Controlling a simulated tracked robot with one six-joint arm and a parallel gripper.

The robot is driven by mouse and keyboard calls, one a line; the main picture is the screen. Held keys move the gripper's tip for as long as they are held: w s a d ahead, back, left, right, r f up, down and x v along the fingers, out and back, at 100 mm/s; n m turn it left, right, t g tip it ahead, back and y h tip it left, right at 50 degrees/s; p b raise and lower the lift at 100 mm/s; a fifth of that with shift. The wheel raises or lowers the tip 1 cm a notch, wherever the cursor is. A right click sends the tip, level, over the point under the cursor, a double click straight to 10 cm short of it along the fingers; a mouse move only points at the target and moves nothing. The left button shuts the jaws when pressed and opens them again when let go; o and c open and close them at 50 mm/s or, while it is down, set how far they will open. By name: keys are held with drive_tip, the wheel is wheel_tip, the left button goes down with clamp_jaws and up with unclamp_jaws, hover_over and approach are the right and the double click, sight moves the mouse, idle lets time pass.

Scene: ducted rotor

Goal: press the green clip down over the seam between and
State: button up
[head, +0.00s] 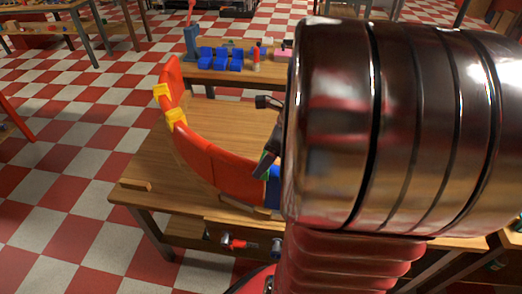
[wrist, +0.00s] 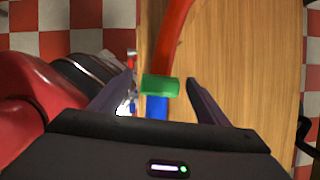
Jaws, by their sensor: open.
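The green clip (wrist: 160,86) shows in the wrist view, across the place where a red curved segment (wrist: 172,45) and a blue segment (wrist: 156,107) meet. I cannot tell whether it is fully pressed down. My gripper (wrist: 160,85) is open, with one finger on each side of the clip, and both fingers look apart from it. In the head view, my gripper (head: 268,160) is at the near end of the red curved wall (head: 215,165), largely hidden by my arm. Only a sliver of green shows there, and the blue segment (head: 272,188) is partly hidden.
Yellow clips (head: 175,116) sit on the far part of the red wall. A wooden bar (head: 136,184) lies at the table's left edge. Blue blocks (head: 221,60) stand on a table behind. The wooden table (head: 235,118) is bare inside the curve.

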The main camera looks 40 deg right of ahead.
drive_tip(key=shift+r, duration=0.1)
drive_tip(key=v, duration=1.3)
drive_tip(key=shift+r, duration=0.2)
drive_tip(key=shift+s+d, duration=0.1)
